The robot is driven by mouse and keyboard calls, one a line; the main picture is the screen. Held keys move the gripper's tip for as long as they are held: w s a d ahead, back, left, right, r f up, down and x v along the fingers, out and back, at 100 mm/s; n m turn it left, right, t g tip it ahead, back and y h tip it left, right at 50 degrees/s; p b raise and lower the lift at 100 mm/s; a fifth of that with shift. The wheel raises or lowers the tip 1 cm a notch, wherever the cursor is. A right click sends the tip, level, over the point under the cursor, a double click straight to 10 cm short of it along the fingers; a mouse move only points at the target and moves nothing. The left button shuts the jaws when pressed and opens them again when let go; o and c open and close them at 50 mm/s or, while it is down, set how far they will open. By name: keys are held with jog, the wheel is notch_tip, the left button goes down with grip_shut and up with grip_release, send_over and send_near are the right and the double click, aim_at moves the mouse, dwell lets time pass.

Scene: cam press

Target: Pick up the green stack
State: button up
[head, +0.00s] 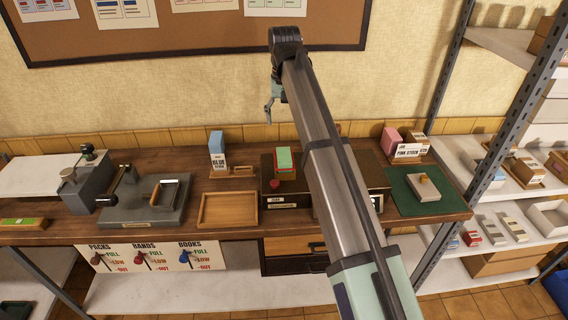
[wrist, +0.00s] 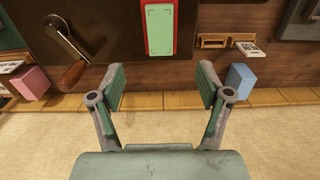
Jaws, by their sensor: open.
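The green stack (head: 284,156) stands on the dark brown press box on the bench, left of my arm. In the wrist view the green stack (wrist: 160,28) shows as a green block with a red border, at the top centre. My gripper (wrist: 161,76) is open and empty, with its two fingers spread wide. The stack lies beyond the fingertips, roughly in line with the gap between them, and is not touched. In the head view my gripper (head: 268,112) hangs above the bench near the wall, partly hidden by my arm.
A red knob (head: 274,184) sits in front of the stack. A blue block (head: 216,142) and an empty wooden tray (head: 229,209) are to the left. A pink block (head: 391,139) stands right. A wooden-handled crank (wrist: 70,68) shows in the wrist view.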

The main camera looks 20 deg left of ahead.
jog(key=p, duration=0.2)
send_near(284, 156)
notch_tip(284, 156, down, 5)
jog(key=shift+f, duration=0.1)
jog(key=shift+f+p, duration=1.4)
jog(key=shift+f, duration=1.15)
jog(key=c, duration=1.4)
